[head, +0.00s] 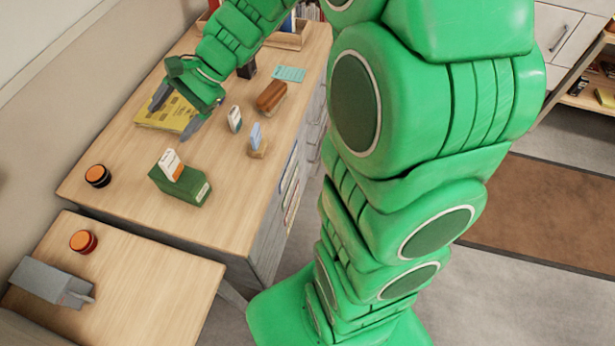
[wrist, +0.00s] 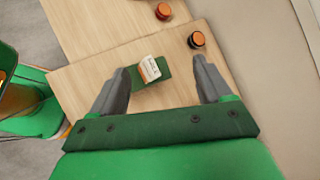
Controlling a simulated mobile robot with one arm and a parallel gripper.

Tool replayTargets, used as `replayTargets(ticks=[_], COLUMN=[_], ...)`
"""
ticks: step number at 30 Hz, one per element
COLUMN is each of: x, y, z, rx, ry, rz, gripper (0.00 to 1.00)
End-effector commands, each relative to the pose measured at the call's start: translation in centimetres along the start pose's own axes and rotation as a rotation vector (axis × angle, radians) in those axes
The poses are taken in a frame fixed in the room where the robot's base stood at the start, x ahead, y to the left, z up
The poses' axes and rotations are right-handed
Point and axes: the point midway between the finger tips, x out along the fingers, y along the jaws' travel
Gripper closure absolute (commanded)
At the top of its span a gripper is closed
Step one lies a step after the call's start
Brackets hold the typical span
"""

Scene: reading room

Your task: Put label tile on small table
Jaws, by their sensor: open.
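The small table (head: 150,285) is the lower wooden top at the lower left of the head view; part of it shows at the top of the wrist view (wrist: 95,22). My gripper (head: 176,113) is open and empty above the desk, over a yellow sheet or booklet (head: 158,115). Its two grey fingers (wrist: 161,70) are wide apart in the wrist view. I cannot tell for sure which thing is the label tile. A small white-and-green upright tile (head: 235,119) stands right of my gripper. A white-and-orange card (head: 171,163) stands in a green box (head: 182,187), also seen in the wrist view (wrist: 150,69).
A black jar with an orange top (head: 97,176) stands on the desk (head: 130,205). An orange-red jar (head: 83,242) and a grey box (head: 48,283) are on the small table. A blue card in a wooden holder (head: 256,140) and a brown block (head: 271,96) stand farther right.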

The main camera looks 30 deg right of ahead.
Motion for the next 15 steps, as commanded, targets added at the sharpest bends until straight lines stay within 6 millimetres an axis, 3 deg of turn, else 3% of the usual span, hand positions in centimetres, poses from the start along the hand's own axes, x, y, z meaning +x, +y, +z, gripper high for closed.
replayTargets(ticks=[6,15], x=[-1.3,-4.1], y=[5.0,12.5], z=[4.2,7.7], rx=[-0.201,-0.445], ry=[0.036,0.093], rz=[0.165,0.400], gripper=[0.22,0.22])
